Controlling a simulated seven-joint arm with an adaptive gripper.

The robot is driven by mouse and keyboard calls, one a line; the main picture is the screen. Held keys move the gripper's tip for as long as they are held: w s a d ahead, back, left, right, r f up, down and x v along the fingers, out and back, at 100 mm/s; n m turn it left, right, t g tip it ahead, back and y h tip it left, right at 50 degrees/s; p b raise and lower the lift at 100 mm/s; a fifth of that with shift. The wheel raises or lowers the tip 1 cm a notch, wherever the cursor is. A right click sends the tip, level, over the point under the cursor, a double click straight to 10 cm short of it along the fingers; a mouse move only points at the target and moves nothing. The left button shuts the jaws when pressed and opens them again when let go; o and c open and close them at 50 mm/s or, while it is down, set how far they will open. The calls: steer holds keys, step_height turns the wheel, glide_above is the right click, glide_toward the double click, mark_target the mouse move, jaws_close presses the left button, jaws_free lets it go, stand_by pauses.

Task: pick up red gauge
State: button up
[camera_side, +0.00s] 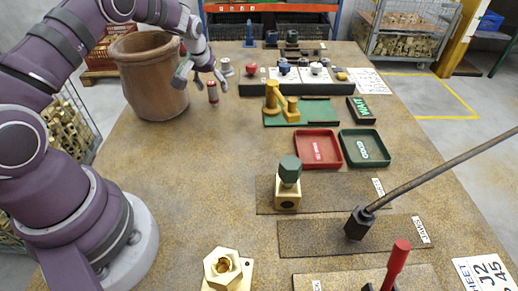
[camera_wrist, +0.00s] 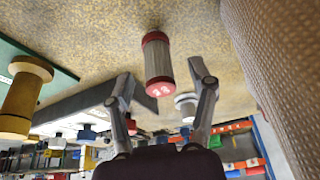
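The red gauge (camera_side: 212,92) is a small grey cylinder with red ends, standing on the table to the right of the clay pot. In the wrist view the gauge (camera_wrist: 157,65) appears inverted, with pale marks on its near red end. My gripper (camera_side: 204,80) is just above and left of it in the side view. In the wrist view my gripper (camera_wrist: 162,76) is open, with one finger on each side of the gauge and visible gaps. Nothing is held.
The large clay pot (camera_side: 150,80) stands close beside my gripper and fills the right of the wrist view (camera_wrist: 285,60). A grey-white piece (camera_side: 226,67) stands just behind the gauge. Brass pieces (camera_side: 272,98) stand on a green plate to the right.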

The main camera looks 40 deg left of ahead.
jaws_close()
stand_by(0.3)
